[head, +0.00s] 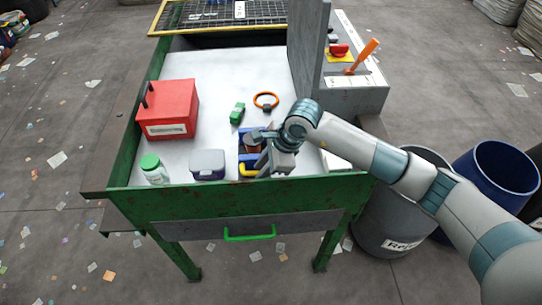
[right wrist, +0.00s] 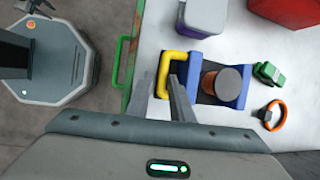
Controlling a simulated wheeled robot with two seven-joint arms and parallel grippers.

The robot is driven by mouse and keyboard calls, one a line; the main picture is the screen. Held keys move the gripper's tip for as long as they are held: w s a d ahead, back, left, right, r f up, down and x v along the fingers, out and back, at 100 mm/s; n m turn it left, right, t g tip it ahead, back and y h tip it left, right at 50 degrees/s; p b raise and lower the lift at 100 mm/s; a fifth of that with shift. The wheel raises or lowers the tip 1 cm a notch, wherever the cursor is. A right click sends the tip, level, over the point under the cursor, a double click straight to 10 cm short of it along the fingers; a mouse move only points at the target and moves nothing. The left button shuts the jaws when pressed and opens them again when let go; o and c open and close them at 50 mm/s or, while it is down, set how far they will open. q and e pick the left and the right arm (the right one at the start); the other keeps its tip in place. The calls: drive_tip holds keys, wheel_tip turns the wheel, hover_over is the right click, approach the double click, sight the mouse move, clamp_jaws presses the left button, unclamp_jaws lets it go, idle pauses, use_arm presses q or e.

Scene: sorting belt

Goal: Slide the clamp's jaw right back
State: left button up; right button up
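The clamp has blue jaws (right wrist: 231,88), a dark bed and a yellow U-shaped handle (right wrist: 161,90) at its left end in the right wrist view. A grey-brown round piece (right wrist: 222,84) stands between the jaws. In the head view the clamp (head: 248,158) sits at the belt's front edge, partly hidden by my right gripper (head: 265,165). In the right wrist view my right gripper (right wrist: 172,62) has its fingers apart at the yellow handle, with the handle's outer bar between or just below them; contact is unclear. A small dark claw, probably my left gripper (right wrist: 36,8), shows at the top left corner.
A purple grey-lidded box (head: 208,165), green-lidded jar (head: 154,170) and red box (head: 171,110) are left of the clamp. A green piece (head: 237,114) and orange ring (head: 266,100) lie behind it. A grey upright panel (head: 308,55) stands right. The back of the white surface is clear.

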drive_tip(key=shift+d+r, duration=0.3)
drive_tip(key=shift+r, duration=0.2)
drive_tip(key=b+v, duration=0.5)
drive_tip(key=v, duration=1.1)
drive_tip(key=shift+b, duration=0.35)
drive_tip(key=shift+s, duration=0.1)
